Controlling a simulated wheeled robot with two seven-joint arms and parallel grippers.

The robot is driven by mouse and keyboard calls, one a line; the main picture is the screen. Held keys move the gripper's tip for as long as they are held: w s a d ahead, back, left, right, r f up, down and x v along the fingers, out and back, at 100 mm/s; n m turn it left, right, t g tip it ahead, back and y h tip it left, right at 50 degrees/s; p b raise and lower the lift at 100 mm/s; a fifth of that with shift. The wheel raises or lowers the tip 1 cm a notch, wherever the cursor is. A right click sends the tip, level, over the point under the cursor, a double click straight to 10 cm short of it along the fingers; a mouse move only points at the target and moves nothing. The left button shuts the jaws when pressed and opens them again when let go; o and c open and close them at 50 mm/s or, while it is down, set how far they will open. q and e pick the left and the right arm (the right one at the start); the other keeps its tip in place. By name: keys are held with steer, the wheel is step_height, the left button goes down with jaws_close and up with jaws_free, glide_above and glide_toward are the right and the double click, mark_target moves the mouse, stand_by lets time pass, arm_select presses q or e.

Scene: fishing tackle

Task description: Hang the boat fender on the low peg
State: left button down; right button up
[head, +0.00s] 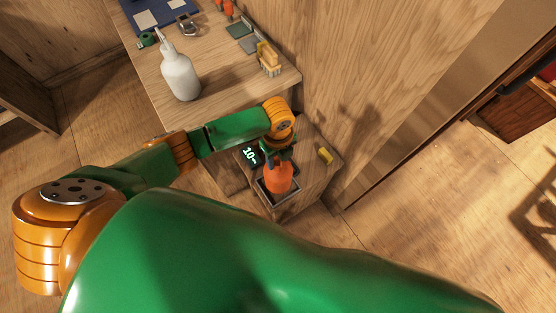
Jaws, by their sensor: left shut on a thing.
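The boat fender looks to be the orange, rounded thing (279,180) on the low wooden surface beside the wall. My left gripper (277,159) comes down over its top from the wrist and is shut on it; the fingers are small and partly hidden by the wrist. The fender is upright, over or in a dark-rimmed tray (264,194); I cannot tell whether it touches the bottom. I cannot make out the low peg. My right gripper is not in view.
A higher wooden bench holds a white bottle (181,78), a brush (268,60) and a blue mat (140,17). A dark display (249,155) and a small yellow thing (326,155) are near the fender. A plywood wall (370,60) rises close to its right.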

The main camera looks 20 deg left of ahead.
arm_select(q)
steer(key=shift+f, duration=0.8)
steer(key=shift+f, duration=0.15)
steer(key=shift+c, duration=1.9)
jaws_free()
